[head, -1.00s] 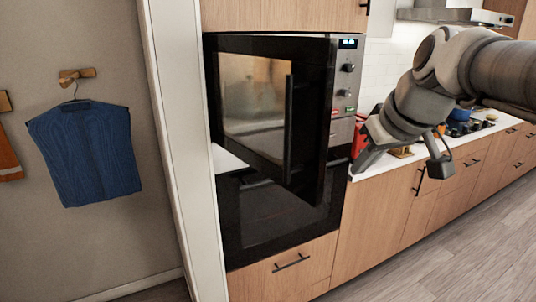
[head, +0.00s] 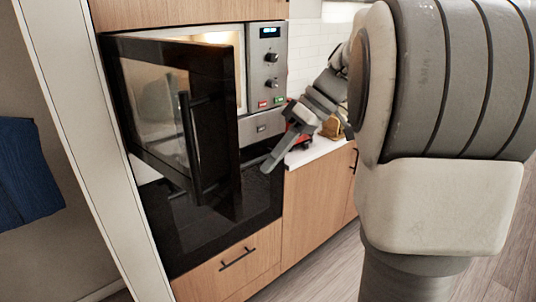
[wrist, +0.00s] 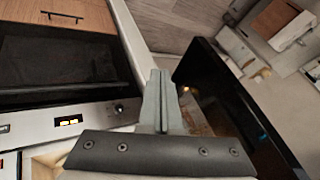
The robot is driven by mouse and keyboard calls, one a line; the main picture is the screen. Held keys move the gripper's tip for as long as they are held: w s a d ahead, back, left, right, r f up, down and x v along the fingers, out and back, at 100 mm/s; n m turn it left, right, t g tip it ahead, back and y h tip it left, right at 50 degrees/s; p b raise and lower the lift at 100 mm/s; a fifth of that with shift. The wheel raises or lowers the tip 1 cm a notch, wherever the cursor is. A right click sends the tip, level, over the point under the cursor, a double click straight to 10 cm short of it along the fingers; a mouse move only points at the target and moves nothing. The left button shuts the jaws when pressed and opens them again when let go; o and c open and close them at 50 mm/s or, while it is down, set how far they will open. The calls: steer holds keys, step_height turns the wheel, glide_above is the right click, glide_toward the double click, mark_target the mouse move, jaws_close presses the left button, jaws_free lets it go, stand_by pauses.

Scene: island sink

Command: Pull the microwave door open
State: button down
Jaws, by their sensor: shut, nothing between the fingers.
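The microwave door (head: 165,110) is a dark panel with a glass window and a long black vertical handle (head: 190,145). It stands partly open, swung out from its left side, with the lit inside of the microwave (head: 228,42) showing behind it. My gripper (head: 270,167) is shut and empty. It is in front of the microwave's lower right part, right of the door's free edge, and appears apart from it. In the wrist view the closed fingers (wrist: 158,88) point up the middle, and the black door (wrist: 235,110) slants on the right.
The control panel (head: 268,75) is right of the opening. A dark oven front (head: 205,235) and a wooden drawer (head: 235,262) are below. A white counter (head: 318,149) with a red object is at right. A white wall edge (head: 85,140) stands left.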

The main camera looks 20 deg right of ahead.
steer(key=a+f, duration=0.1)
steer(key=a, duration=0.1)
steer(key=s+a+f, duration=0.1)
steer(key=a+f, duration=0.1)
steer(key=a, duration=0.1)
steer(key=a+f, duration=0.2)
steer(key=shift+s+a+f, duration=0.1)
steer(key=shift+s+a, duration=0.05)
steer(key=shift+a, duration=0.05)
steer(key=shift+a, duration=0.1)
